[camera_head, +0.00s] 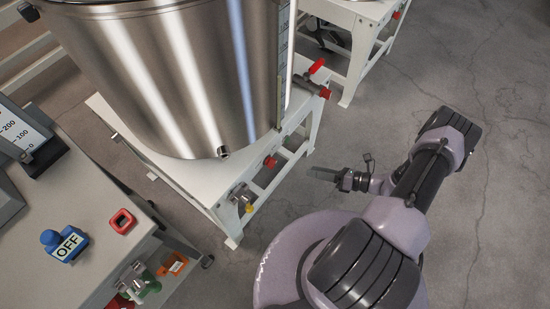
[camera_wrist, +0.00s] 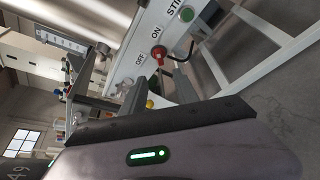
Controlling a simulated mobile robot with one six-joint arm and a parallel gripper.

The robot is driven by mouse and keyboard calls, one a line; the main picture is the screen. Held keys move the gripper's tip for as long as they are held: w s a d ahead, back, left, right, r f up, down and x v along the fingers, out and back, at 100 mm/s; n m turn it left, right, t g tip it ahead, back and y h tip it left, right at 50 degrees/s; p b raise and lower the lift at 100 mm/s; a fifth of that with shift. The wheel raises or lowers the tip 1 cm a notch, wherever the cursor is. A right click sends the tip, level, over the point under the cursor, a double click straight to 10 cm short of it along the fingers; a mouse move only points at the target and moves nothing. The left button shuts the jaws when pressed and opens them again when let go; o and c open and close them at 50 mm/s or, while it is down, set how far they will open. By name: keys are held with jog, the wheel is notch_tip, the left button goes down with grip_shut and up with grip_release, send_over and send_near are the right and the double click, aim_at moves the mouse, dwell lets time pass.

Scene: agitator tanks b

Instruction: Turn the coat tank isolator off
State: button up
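The isolator is a red rotary knob (camera_wrist: 159,54) on the white frame panel in the wrist view, with the printed words OFF and ON beside it. I cannot tell clearly which word its handle points to. A red knob (camera_head: 270,162) also shows on the tank's white frame in the head view. My gripper (camera_head: 318,173) is right of that frame, apart from it. In the wrist view my gripper (camera_wrist: 142,75) has its two grey fingers spread, with the knob beyond the gap and nothing held.
The steel tank (camera_head: 165,75) stands on the white frame (camera_head: 180,175). A green button (camera_wrist: 187,14) marked "STI…" is near the isolator.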

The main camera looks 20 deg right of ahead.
aim_at(275, 164)
jog(key=b+x, duration=0.4)
jog(key=x, duration=1.1)
jog(key=shift+a, duration=0.35)
grip_shut()
